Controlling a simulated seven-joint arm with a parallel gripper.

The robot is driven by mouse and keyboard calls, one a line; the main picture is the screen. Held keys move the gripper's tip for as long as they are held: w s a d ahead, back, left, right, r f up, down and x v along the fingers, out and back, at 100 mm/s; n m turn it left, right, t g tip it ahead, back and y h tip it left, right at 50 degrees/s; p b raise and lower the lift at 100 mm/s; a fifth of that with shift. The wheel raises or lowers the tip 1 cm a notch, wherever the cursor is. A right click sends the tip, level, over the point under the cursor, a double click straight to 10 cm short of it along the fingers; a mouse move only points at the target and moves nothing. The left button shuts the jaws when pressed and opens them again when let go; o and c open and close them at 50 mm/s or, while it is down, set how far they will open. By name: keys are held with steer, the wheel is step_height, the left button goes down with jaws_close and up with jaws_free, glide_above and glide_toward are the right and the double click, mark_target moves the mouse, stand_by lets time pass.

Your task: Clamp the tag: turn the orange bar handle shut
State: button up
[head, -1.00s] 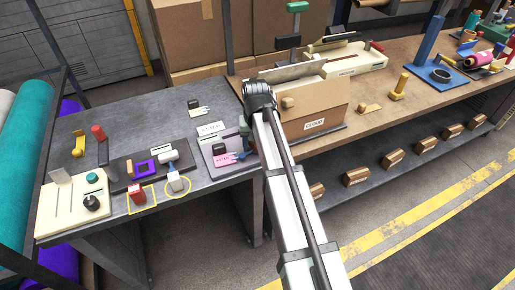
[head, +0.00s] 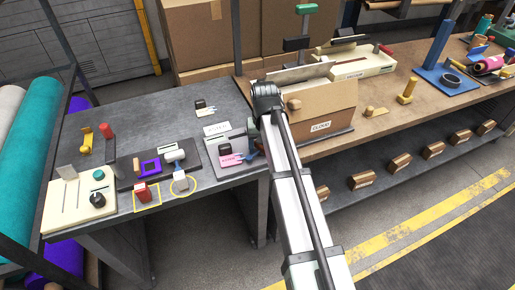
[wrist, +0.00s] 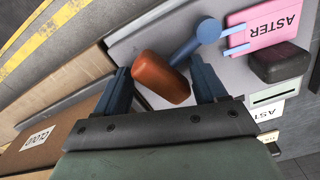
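The orange bar handle (wrist: 160,78) shows in the wrist view between my gripper's fingertips, lying slantwise. A blue arm joins it to a round blue pivot (wrist: 208,30). Two blue prongs reach from near the pivot to the pink tag (wrist: 272,24) marked ASTER. My gripper (wrist: 163,82) is open, with one finger on each side of the handle. I cannot tell whether either finger touches it. In the head view the pink tag (head: 230,160) lies on the grey clamp plate (head: 226,143); my arm's end hides much of the gripper and handle.
A dark block (wrist: 281,62) stands beside the tag. The CLOUD box (head: 322,108) is on the wooden bench, right of my arm. Left on the grey table are a cream board (head: 62,220) and a purple frame (head: 150,167).

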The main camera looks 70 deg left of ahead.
steer(key=n, duration=0.5)
steer(key=shift+s+a+n, duration=0.1)
steer(key=shift+a+n, duration=0.05)
steer(key=shift+n, duration=0.55)
steer(key=n, duration=0.5)
steer(key=shift+s+n, duration=0.1)
steer(key=shift+n, duration=0.2)
steer(key=shift+r, duration=0.1)
stand_by(0.3)
steer(key=shift+a, duration=0.1)
steer(key=c, duration=1.1)
steer(key=shift+o, duration=0.2)
